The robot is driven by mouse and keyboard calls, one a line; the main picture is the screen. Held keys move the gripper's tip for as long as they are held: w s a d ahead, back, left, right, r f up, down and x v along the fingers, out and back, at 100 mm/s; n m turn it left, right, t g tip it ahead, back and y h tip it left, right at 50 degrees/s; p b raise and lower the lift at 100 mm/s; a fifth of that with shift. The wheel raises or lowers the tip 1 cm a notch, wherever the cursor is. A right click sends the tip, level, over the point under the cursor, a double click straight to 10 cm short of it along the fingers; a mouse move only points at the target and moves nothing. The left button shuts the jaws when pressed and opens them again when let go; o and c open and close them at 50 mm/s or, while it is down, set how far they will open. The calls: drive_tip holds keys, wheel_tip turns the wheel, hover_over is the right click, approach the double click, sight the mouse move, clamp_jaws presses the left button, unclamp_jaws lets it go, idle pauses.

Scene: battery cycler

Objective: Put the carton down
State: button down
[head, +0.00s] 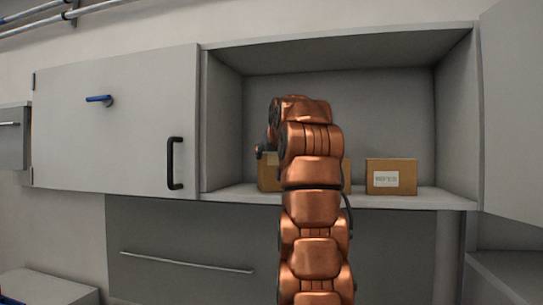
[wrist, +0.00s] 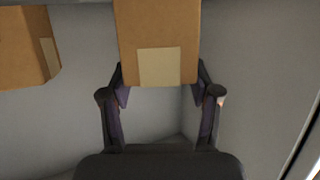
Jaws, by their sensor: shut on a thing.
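A brown carton (wrist: 157,25) with a pale label is between the two fingers of my gripper (wrist: 161,88) in the wrist view, and the fingers close on its sides. The frames do not show clearly whether the held carton touches the shelf.
Another labelled carton (head: 391,177) stands on the right of the cabinet shelf (head: 430,200). A carton also shows at the left of the wrist view (wrist: 25,50). A brown sliver (head: 347,176) shows right of my arm. The cabinet's left door (head: 120,125) is shut.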

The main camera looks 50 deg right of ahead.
drive_tip(key=shift+f, duration=0.15)
drive_tip(key=shift+c, duration=1.2)
unclamp_jaws()
drive_tip(key=shift+r, duration=0.25)
drive_tip(key=b+v, duration=0.1)
drive_tip(key=v, duration=1.1)
